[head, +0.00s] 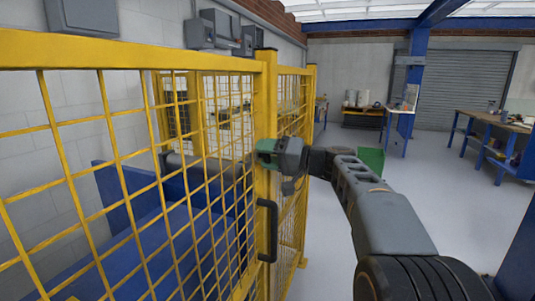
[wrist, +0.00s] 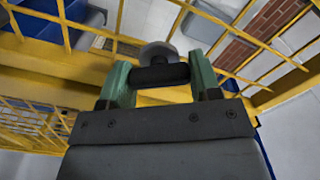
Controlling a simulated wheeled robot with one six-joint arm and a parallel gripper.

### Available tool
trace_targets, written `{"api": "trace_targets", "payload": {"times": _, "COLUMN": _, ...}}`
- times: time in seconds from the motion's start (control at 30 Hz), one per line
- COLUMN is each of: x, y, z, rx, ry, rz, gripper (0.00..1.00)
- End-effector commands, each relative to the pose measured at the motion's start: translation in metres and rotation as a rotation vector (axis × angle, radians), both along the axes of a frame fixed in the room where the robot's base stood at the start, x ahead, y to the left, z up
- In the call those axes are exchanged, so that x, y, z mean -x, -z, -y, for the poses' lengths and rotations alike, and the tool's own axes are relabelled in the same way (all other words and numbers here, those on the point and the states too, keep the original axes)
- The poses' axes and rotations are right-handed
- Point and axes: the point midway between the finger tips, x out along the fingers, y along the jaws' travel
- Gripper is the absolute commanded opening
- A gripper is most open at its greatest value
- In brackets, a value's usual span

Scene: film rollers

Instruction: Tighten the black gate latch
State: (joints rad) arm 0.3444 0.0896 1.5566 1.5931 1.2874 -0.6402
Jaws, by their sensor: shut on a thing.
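The black gate latch (wrist: 160,76) is a short dark bar between my gripper's green fingers (wrist: 162,82) in the wrist view. A round grey piece (wrist: 158,54) sits just beyond it, against the yellow frame. In the head view my gripper (head: 262,151) is at the yellow gate post (head: 262,185), at the upper part of the gate edge. It is shut on the latch, which my fingers hide in that view. The yellow mesh gate (head: 120,180) stands on the left; whether it is fully closed I cannot tell.
A black pull handle (head: 268,230) is on the gate below my gripper. Blue machinery (head: 150,245) is behind the mesh. A green bin (head: 371,162) stands on the floor beyond my arm. Workbenches (head: 490,125) are at the right; the grey floor (head: 440,200) between is open.

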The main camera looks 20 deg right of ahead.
Motion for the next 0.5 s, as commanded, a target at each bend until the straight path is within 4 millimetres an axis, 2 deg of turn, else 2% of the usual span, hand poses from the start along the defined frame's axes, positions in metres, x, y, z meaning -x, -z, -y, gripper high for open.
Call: {"api": "trace_targets", "payload": {"times": 0.5, "x": -0.0003, "y": 0.0008, "z": 0.0002, "rx": -0.229, "ry": -0.001, "rz": -0.318, "gripper": 0.34}}
